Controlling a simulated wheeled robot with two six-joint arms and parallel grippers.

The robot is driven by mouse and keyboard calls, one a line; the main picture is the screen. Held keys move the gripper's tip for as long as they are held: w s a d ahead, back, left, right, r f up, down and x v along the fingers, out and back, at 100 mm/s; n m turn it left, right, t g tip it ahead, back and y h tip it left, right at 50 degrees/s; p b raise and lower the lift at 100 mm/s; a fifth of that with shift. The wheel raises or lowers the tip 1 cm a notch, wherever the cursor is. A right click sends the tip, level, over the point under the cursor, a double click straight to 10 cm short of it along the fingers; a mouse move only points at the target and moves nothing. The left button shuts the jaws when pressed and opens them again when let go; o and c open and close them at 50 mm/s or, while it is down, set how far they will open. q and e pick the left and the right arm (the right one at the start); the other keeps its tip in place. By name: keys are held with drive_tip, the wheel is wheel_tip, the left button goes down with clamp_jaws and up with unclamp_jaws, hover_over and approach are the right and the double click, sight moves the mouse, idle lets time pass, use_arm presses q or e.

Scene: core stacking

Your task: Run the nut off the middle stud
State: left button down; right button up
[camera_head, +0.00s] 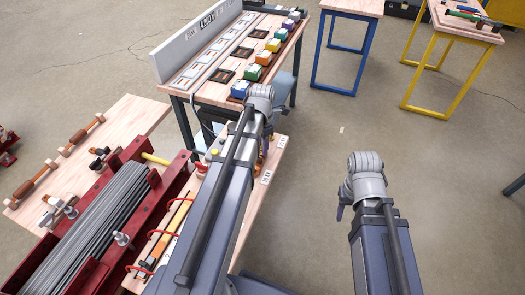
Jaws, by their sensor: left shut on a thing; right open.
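A red steel frame (96,272) at the lower left holds a long stack of grey sheets (108,208). Silver studs with nuts stand along it: one stud (122,238) on its near right side and one fitting (70,212) on its left side. I cannot tell which is the middle stud, and its nut is too small to make out. My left arm crosses the centre, over the bench right of the frame, and hides what lies under it. My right arm stands over bare floor at the right. The fingers of both grippers are hidden behind my arms.
A wooden bench (262,178) with red-handled tools lies beside the frame. A pale board with wooden-handled tools (82,132) lies left. A bench with coloured boxes (264,57) stands ahead. Blue-legged (338,60) and yellow-legged (430,75) tables stand back right. The right floor is clear.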

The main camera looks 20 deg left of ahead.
use_arm(q)
drive_tip(key=shift+n, duration=0.9)
drive_tip(key=shift+r, duration=0.1)
drive_tip(key=shift+r+p, duration=2.9)
drive_tip(key=shift+p, duration=0.2)
drive_tip(key=shift+a, duration=0.1)
